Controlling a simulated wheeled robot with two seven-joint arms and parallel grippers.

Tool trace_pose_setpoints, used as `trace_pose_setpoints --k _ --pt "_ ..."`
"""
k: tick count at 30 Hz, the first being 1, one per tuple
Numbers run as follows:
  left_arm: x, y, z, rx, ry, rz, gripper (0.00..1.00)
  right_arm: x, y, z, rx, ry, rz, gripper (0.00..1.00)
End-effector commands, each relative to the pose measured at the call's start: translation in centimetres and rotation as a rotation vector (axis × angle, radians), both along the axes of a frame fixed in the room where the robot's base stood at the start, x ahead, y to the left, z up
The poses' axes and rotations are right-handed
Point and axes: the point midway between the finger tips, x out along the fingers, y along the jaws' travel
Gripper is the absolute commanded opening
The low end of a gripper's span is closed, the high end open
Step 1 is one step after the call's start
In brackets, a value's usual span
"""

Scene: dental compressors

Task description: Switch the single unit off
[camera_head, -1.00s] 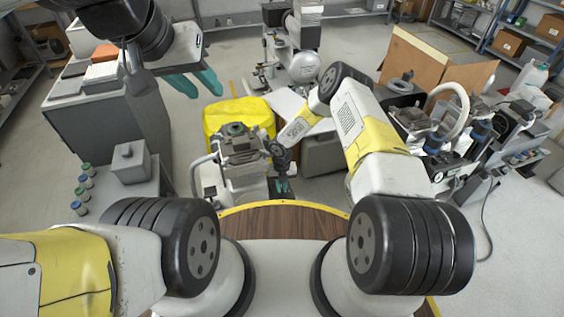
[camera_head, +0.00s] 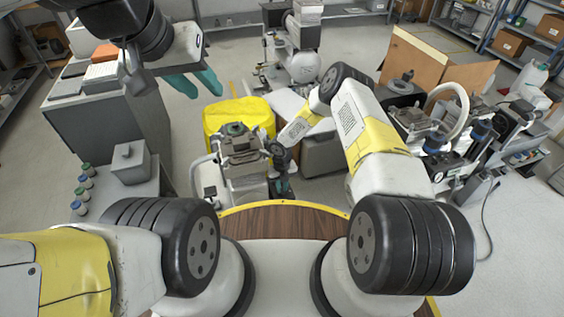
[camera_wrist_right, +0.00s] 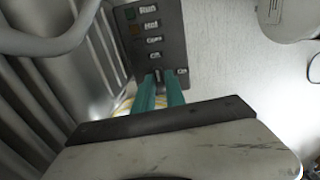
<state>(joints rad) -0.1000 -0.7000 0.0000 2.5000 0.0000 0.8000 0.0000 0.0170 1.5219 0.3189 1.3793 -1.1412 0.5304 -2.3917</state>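The compressor unit (camera_head: 243,172), with a grey-brown motor head on a pale body, stands just beyond the wooden edge in the head view. My right gripper (camera_head: 282,188) is low at its right side. In the right wrist view a dark switch panel (camera_wrist_right: 153,40) carries indicator labels and "Off" and "On" marks. The teal fingertips of my right gripper (camera_wrist_right: 160,82) are close together, with a narrow gap, at the panel's lower end around a small dark switch (camera_wrist_right: 158,75). Contact with it is unclear. My left gripper (camera_head: 194,84) is open and empty at upper left.
A yellow-covered box (camera_head: 240,113) stands behind the unit. More compressor equipment (camera_head: 440,130) and a cardboard box (camera_head: 440,65) are at right. A grey cabinet (camera_head: 100,122) and small jars (camera_head: 82,190) are at left. Open floor lies at the far right.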

Motion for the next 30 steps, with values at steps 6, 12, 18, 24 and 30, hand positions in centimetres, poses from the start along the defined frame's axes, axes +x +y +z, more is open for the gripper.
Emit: trace_pose_setpoints --k 6,12,18,24,30 --pt "0.0 0.0 0.0 0.0 0.0 0.0 0.34 -0.03 0.0 0.0 0.0 0.001 -0.001 0.34" --pt "0.0 0.0 0.0 0.0 0.0 0.0 0.34 -0.09 0.0 -0.02 -0.001 0.002 -0.007 0.34" --pt "0.0 0.0 0.0 0.0 0.0 0.0 0.34 -0.11 0.01 -0.03 0.0 0.002 -0.121 0.34" --pt "0.0 0.0 0.0 0.0 0.0 0.0 0.34 -0.13 0.0 -0.03 0.0 0.003 -0.377 0.34" --pt "0.0 0.0 0.0 0.0 0.0 0.0 0.34 -0.13 -0.02 -0.04 0.0 0.003 -0.646 0.34"
